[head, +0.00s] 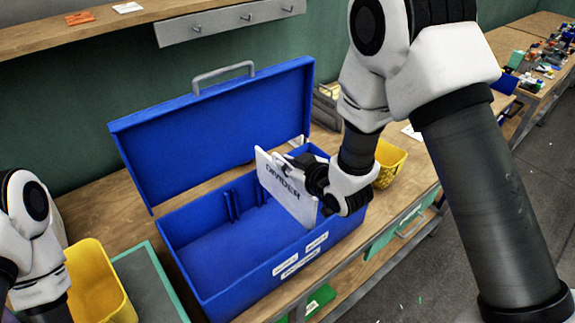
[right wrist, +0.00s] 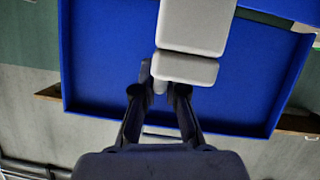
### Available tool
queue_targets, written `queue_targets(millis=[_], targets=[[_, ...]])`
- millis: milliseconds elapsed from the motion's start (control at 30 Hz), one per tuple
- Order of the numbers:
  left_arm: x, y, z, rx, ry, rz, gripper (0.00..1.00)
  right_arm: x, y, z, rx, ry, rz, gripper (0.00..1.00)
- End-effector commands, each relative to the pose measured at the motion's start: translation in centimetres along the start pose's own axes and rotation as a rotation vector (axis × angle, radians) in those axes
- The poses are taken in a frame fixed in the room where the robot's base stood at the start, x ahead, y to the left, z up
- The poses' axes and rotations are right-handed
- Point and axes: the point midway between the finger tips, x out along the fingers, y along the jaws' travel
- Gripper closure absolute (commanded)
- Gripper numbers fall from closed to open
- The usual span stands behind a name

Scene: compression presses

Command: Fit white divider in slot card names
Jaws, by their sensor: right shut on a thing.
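The white divider (head: 285,190), lettered DIVIDER, is upright and slightly tilted over the right part of the open blue toolbox (head: 205,268). My right gripper (head: 312,172) is shut on its upper right part. The divider's lower edge is close to the box interior; I cannot tell whether it is seated. Blue slot ribs (head: 231,204) stand at the back inside wall, left of the divider. White name cards (head: 300,263) are on the box front, too small to read. In the right wrist view, my fingers (right wrist: 163,90) meet at a pale block (right wrist: 186,68). My left gripper's fingers are out of frame.
The toolbox lid (head: 225,125) stands open behind. A yellow bin (head: 97,285) and a green-edged grey tray (head: 150,285) are at the left. A yellow basket (head: 388,162) stands right of the box. A shelf (head: 90,32) hangs above the bench.

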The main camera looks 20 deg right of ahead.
Motion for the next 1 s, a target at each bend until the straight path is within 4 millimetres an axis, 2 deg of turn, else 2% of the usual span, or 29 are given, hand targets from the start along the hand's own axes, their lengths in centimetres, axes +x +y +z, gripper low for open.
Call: queue_targets(millis=[33,400,1000], targets=[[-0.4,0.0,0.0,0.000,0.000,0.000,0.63,-0.1,0.1,-0.6,-0.001,0.006,0.001,1.00],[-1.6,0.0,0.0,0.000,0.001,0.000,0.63,-0.8,0.5,-2.1,-0.001,0.003,0.001,1.00],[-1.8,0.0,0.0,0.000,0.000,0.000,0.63,-0.9,0.4,-2.1,0.000,-0.007,0.003,1.00]])
